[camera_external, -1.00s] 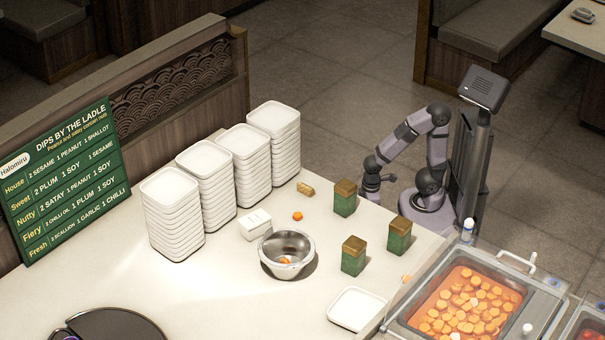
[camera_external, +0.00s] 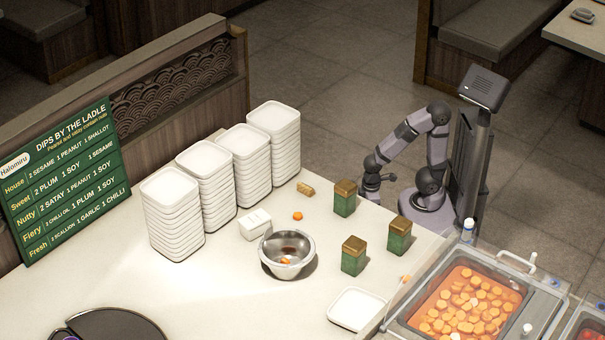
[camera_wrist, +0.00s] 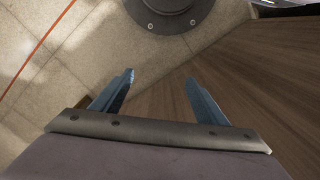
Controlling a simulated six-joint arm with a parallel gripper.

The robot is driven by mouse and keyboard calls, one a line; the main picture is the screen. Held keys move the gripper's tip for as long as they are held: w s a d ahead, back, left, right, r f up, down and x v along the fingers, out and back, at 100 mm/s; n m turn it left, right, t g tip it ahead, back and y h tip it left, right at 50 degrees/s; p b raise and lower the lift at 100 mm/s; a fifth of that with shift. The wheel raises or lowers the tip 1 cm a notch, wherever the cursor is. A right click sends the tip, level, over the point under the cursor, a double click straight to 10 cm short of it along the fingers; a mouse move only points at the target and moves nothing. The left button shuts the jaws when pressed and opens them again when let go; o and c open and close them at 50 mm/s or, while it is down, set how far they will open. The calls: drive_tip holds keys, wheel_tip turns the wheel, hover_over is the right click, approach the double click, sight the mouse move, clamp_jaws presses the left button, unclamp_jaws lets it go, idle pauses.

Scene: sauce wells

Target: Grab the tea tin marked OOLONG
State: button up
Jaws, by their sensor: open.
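Three green tea tins with brown-gold lids stand upright on the counter in the external view. One tin (camera_external: 344,203) is at the back, one tin (camera_external: 399,240) is at the right, and one tin (camera_external: 353,260) is nearest the steel bowl. Their labels are too small to read, so I cannot tell which is OOLONG. My gripper (camera_external: 378,187) is beyond the counter's far edge, to the right of the back tin and apart from it. In the wrist view my gripper (camera_wrist: 162,88) has its fingers spread with nothing between them; no tin shows there.
A steel bowl (camera_external: 287,265) with orange bits and a dark patch inside stands left of the near tin. A white carton (camera_external: 255,224), an orange piece (camera_external: 297,216) and a small tan block (camera_external: 306,189) lie nearby. Stacked white dishes (camera_external: 173,220) line the left.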

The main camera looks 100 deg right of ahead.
sight(396, 229)
wheel_tip(396, 229, up, 53)
drive_tip(key=p, duration=5.2)
drive_tip(key=w+a+f+n+t+y+b, duration=0.15)
drive_tip(key=w+a+f+t+b, duration=0.25)
drive_tip(key=w+a+f+b, duration=0.4)
drive_tip(key=w+a+f+n+t+y+b, duration=0.1)
drive_tip(key=w+a+f+t+y+b, duration=0.2)
drive_tip(key=a, duration=0.6)
drive_tip(key=w+a+f+n+t+y+b, duration=0.15)
drive_tip(key=a+f+b, duration=0.25)
drive_tip(key=a, duration=0.5)
drive_tip(key=s+a+f+n+t+y+b, duration=0.1)
drive_tip(key=s+a+y+b, duration=0.1)
drive_tip(key=s+a, duration=0.2)
drive_tip(key=s+a+n+t+y+b, duration=0.1)
drive_tip(key=s+a+t+y+b, duration=0.1)
drive_tip(key=s+a, duration=0.3)
drive_tip(key=s+a+f+n+t+y+b, duration=0.1)
drive_tip(key=s+a+n+y+b, duration=0.1)
drive_tip(key=s+a, duration=0.3)
drive_tip(key=shift+f+t+y, duration=0.25)
drive_tip(key=shift+f+y, duration=0.05)
drive_tip(key=shift+s+d+f+n+p, duration=0.35)
drive_tip(key=shift+s+f+n+p, duration=0.15)
drive_tip(key=shift+s+f+p, duration=0.25)
drive_tip(key=shift+p+x, duration=1.2)
drive_tip(key=shift+x, duration=2.5)
drive_tip(key=shift+c, duration=0.7)
